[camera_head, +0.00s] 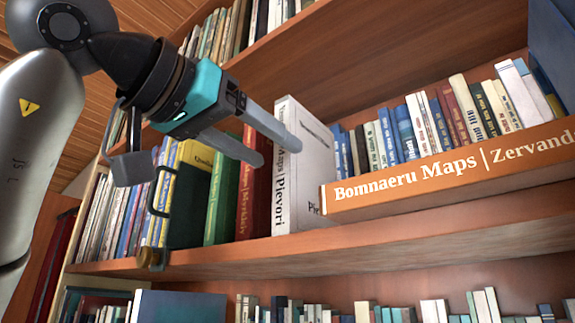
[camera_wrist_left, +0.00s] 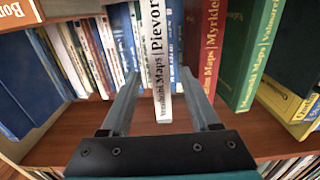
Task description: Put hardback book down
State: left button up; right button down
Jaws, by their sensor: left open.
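A white hardback book marked Plevori (camera_head: 308,175) stands upright on the wooden shelf (camera_head: 400,245). It also shows in the left wrist view (camera_wrist_left: 156,60), spine facing me, its foot at the shelf board. My left gripper (camera_head: 279,152) is open at this book. In the left wrist view its two fingers (camera_wrist_left: 160,75) lie one to each side of the spine, with gaps visible beside it. The far ends of the fingers are partly lost among the books. My right gripper is not in view.
A red book (camera_head: 255,185) and a green book (camera_head: 222,200) stand left of the white one in the head view. An orange Bomnaeru Maps book (camera_head: 450,172) juts out horizontally at right; its support is unclear. Small books (camera_head: 440,120) line the shelf behind it.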

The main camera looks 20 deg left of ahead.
pick_arm(q)
jog(key=v, duration=0.6)
